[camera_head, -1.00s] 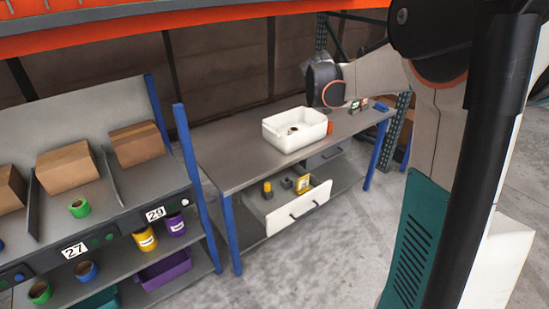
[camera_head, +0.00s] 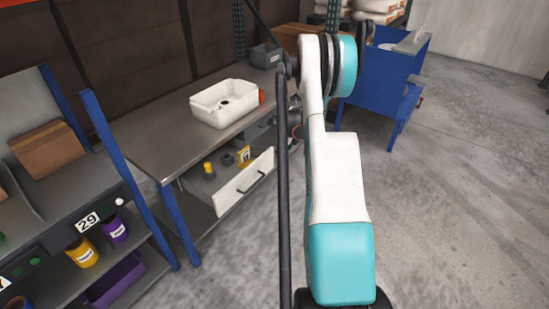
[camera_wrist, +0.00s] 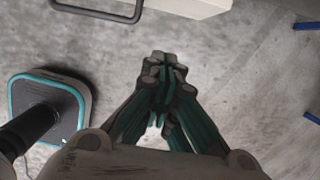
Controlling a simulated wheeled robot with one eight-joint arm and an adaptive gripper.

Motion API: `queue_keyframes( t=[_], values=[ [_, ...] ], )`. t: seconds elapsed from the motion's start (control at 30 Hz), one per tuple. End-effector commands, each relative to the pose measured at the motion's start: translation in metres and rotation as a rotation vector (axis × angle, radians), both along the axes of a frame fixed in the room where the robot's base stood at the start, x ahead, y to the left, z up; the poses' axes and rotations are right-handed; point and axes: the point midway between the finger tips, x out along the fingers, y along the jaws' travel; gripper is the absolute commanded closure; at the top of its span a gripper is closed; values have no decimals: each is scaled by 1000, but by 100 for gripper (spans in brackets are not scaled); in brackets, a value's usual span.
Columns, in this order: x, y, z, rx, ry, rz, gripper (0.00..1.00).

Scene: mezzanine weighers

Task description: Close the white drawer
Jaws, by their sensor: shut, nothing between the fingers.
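The white drawer (camera_head: 247,184) sticks out open below the grey workbench top, with a dark bar handle (camera_head: 252,182) on its front. A yellow-topped item (camera_head: 209,170) and other small items sit inside it. In the wrist view a pale edge, apparently the drawer front (camera_wrist: 192,6), and a dark bar handle (camera_wrist: 100,12) show at the top. My gripper (camera_wrist: 163,75) is shut and empty over the floor, apart from the handle in the picture. In the head view my arm hides most of the gripper, just right of the drawer.
A white bin (camera_head: 222,103) stands on the workbench (camera_head: 150,140). A shelf rack with pots (camera_head: 83,252) stands at left. A blue cart (camera_head: 385,85) is behind my arm at right. The floor (camera_head: 440,200) at right is clear.

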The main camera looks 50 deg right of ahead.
Motion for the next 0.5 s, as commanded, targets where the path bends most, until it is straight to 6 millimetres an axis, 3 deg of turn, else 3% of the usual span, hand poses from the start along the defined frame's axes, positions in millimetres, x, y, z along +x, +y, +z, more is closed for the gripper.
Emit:
queue_keyframes(
  t=[0.4, 0.5],
  values=[
    [20, 1, -81, -4, 1, 4, 100],
    [32, 3, -87, -5, 0, 6, 100]
  ],
)
